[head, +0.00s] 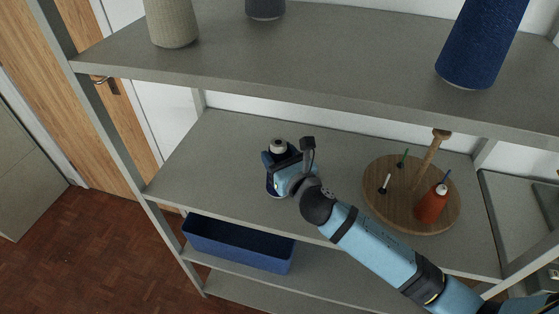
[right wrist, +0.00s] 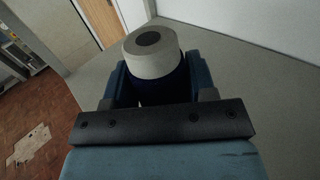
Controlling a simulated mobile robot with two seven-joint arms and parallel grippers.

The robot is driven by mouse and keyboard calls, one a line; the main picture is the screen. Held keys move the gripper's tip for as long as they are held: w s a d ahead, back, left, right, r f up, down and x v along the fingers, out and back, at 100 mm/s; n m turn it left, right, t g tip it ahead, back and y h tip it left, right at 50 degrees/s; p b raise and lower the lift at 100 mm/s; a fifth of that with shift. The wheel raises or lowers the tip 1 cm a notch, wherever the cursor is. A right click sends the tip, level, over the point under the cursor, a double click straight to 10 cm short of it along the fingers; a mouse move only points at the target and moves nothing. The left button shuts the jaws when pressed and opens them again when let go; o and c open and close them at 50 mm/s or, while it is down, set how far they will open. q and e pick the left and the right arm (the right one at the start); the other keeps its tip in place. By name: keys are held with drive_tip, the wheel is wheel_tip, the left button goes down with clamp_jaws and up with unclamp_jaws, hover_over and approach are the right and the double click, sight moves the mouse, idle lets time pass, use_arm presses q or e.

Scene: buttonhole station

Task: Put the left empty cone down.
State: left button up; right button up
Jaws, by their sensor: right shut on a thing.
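My right gripper (head: 282,166) is shut on a cone (head: 278,146) with a pale grey top and a dark navy body, above the left part of the middle shelf. In the right wrist view the cone (right wrist: 153,52) stands between the two blue fingers of the gripper (right wrist: 155,84), with a dark hole in its pale top. It looks about upright. My left gripper is not in view.
The middle shelf (head: 225,140) is clear around the cone. A round wooden board (head: 385,205) at right carries a wooden post, thin pegs and an orange cone (head: 432,205). A blue bin (head: 240,245) sits below. The upper shelf (head: 300,50) holds beige, dark grey and blue cones.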

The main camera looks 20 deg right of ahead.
drive_tip(key=shift+f, duration=0.95)
drive_tip(key=o, duration=1.1)
drive_tip(key=shift+o, duration=0.2)
drive_tip(key=shift+s, duration=0.1)
drive_tip(key=s+d+b, duration=0.1)
drive_tip(key=s+d, duration=0.1)
drive_tip(key=s, duration=0.9)
drive_tip(key=shift+s+d+b, duration=0.15)
drive_tip(key=shift+s+b, duration=0.15)
drive_tip(key=shift+b, duration=0.1)
